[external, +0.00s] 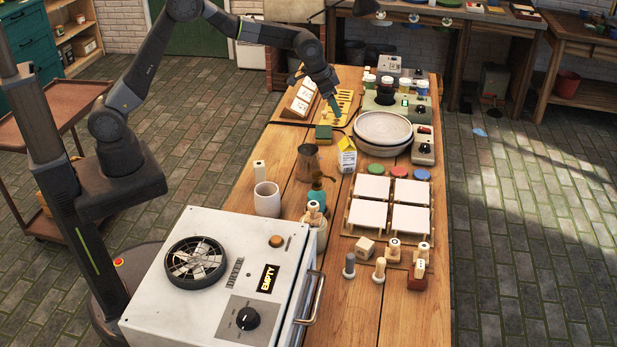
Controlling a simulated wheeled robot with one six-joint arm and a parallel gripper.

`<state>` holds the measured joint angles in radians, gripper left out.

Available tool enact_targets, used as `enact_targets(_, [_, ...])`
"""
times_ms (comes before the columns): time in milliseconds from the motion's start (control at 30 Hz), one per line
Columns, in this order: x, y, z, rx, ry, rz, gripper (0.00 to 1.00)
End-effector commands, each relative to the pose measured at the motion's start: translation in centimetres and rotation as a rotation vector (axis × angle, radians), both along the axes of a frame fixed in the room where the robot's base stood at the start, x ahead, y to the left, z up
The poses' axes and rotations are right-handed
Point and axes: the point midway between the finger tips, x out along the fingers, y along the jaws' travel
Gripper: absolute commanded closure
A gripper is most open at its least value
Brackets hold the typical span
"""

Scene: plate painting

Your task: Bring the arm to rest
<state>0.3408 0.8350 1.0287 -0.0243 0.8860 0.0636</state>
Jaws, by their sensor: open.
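My arm rises from its base at the left and reaches right over the wooden table (352,305). Its far end bends down, with my gripper (336,106) above the yellow slotted board (345,97) near the back left of the table. The gripper is open and small in the picture. I see nothing held in it. I cannot tell whether it touches the board.
A stack of pale plates (382,127) lies right of the gripper. A milk carton (347,158), a metal jug (308,163) and white tiles (391,204) on a rack stand nearer. A white kiln-like box (215,285) fills the front. Open air surrounds the raised arm.

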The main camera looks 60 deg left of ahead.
Motion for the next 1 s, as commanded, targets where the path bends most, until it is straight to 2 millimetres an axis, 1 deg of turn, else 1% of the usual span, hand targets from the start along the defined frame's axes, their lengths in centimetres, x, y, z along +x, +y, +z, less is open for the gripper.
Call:
enact_targets(300, [0.0,0.0,-0.1,0.000,0.000,0.000,0.29])
enact_targets(467, [0.5,-0.2,-1.3,0.001,0.002,0.000,0.29])
enact_targets(1000, [3.6,-1.5,-9.4,0.001,0.002,0.000,0.29])
